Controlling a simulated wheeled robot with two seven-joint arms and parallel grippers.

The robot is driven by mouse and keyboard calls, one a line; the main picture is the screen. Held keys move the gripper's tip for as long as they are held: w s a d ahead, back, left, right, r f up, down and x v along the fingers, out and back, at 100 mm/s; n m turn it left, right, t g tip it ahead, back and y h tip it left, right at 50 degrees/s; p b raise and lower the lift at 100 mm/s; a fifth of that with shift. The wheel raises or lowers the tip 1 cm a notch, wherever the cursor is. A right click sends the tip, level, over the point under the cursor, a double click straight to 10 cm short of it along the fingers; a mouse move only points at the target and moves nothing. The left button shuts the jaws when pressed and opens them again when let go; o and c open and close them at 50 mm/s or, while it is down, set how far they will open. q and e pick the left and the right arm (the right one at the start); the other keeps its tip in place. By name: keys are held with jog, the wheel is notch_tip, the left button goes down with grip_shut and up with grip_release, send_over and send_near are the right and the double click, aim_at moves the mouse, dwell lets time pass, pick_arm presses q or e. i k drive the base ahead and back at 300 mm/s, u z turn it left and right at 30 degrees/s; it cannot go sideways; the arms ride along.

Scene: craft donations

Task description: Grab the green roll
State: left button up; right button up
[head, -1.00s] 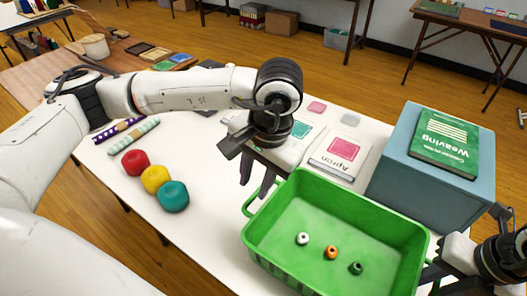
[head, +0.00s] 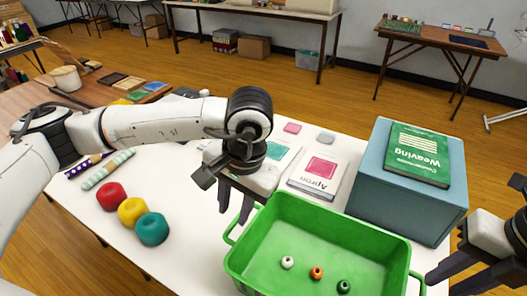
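The green roll (head: 108,170) is a thin tube with pale green and white stripes. It lies on the white table at the left, beside a purple patterned roll (head: 80,167), below my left forearm. My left gripper (head: 235,203) points down with its fingers apart and nothing between them. It hovers by the left corner of the green basket, well to the right of the green roll. My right gripper (head: 450,277) is at the lower right edge, beside the basket, with its fingers apart and empty.
The green basket (head: 250,238) holds white, orange and dark green beads. Red (head: 111,196), yellow (head: 131,211) and teal (head: 152,229) yarn balls sit in front of the rolls. A blue box (head: 400,200) bears a green Weaving book (head: 417,155). An Apron packet (head: 318,177) lies behind the basket.

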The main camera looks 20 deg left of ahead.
aim_at(112, 166)
jog(key=k, duration=1)
